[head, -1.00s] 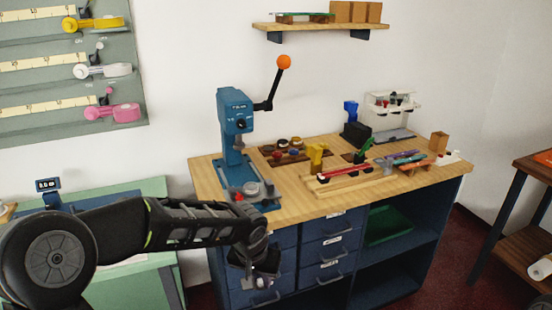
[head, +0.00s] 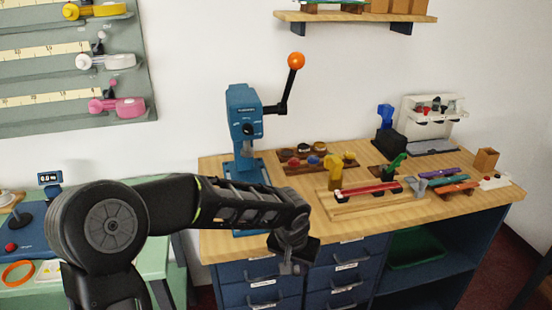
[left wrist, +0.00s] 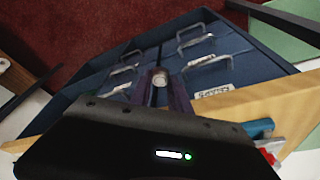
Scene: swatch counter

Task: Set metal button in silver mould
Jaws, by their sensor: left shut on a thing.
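My left gripper (head: 290,266) hangs in front of the counter's drawers, below the worktop's front edge. In the left wrist view its fingers (left wrist: 160,92) are shut on a small round silvery piece, which looks like the metal button (left wrist: 160,77). The blue press (head: 243,122) stands on the left part of the counter, its lever with the orange knob raised. My left arm covers most of the press base in the head view, so the silver mould cannot be made out there. A corner of blue (left wrist: 258,128) shows at the counter edge in the left wrist view. My right gripper is out of view.
The wooden worktop (head: 222,249) carries a dark tray of coloured pieces (head: 290,164), a red bar on a wooden stand (head: 368,188) and a white rack (head: 432,118). Blue drawers (head: 262,286) with handles lie close by the gripper. A green bench (head: 140,290) stands at left.

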